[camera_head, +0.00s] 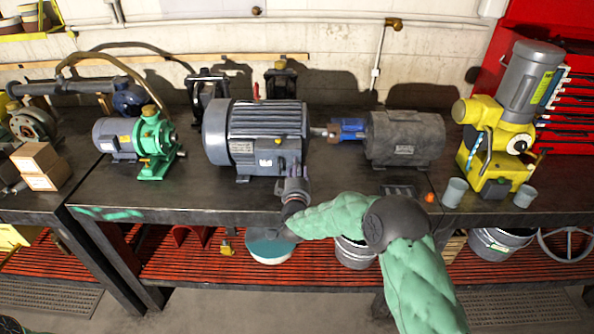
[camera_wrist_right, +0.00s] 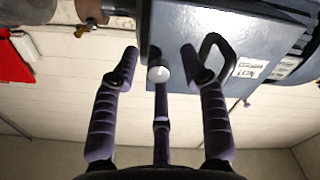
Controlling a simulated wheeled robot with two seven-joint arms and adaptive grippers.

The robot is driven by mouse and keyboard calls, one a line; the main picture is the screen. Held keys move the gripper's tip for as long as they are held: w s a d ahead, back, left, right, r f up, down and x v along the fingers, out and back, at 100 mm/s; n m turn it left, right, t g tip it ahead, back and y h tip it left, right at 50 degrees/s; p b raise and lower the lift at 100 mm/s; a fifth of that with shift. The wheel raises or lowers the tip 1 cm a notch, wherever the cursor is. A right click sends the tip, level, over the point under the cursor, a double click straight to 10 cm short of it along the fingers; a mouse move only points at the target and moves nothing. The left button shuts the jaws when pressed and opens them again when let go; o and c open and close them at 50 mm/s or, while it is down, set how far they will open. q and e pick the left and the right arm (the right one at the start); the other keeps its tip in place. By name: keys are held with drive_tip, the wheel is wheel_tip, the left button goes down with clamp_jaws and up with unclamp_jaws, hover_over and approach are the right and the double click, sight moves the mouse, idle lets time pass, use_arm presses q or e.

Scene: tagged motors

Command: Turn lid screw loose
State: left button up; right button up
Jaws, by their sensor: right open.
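A large blue-grey motor (camera_head: 255,130) stands on the dark workbench, with a terminal box (camera_head: 280,157) on its front lower right. My right gripper (camera_head: 293,184) is at the front of this box; its fingers cover part of it. In the right wrist view the gripper (camera_wrist_right: 159,65) has its three purple-grey fingers spread open, close to the blue-grey box (camera_wrist_right: 185,110). My left gripper is not in view.
A small green-and-grey motor (camera_head: 150,140) stands to the left. A dark grey motor (camera_head: 403,138) with a blue coupling (camera_head: 348,129) stands to the right. A yellow-and-grey machine (camera_head: 500,140) and cups (camera_head: 455,192) are farther right. The bench front left of my right gripper is clear.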

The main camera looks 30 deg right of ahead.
drive_tip(key=shift+s+a, duration=0.1)
drive_tip(key=v, duration=1.1)
drive_tip(key=shift+s, duration=0.4)
drive_tip(key=shift+a+f, duration=0.1)
drive_tip(key=shift+a, duration=0.05)
drive_tip(key=s+a+f+g+y, duration=0.25)
drive_tip(key=a+f+y, duration=0.3)
drive_tip(key=f, duration=0.65)
drive_tip(key=s+a+f+g+y, duration=0.2)
drive_tip(key=a+f+g+y, duration=0.35)
drive_tip(key=f, duration=0.75)
drive_tip(key=s+a+f+m+g+y, duration=0.1)
drive_tip(key=s+a+f+g, duration=0.1)
drive_tip(key=s, duration=0.4)
drive_tip(key=s+a+f+m+g, duration=0.1)
drive_tip(key=s+a+f+g, duration=0.1)
drive_tip(key=s+a+f, duration=0.3)
drive_tip(key=s+a+f+m+g+y, duration=0.1)
drive_tip(key=s+a+f, duration=0.3)
drive_tip(key=s, duration=0.5)
drive_tip(key=shift+a+f+m+g+y, duration=0.3)
drive_tip(key=shift+f+m+g, duration=0.15)
drive_tip(key=shift+g, duration=0.45)
drive_tip(key=shift+d, duration=0.1)
drive_tip(key=shift+c, duration=0.3)
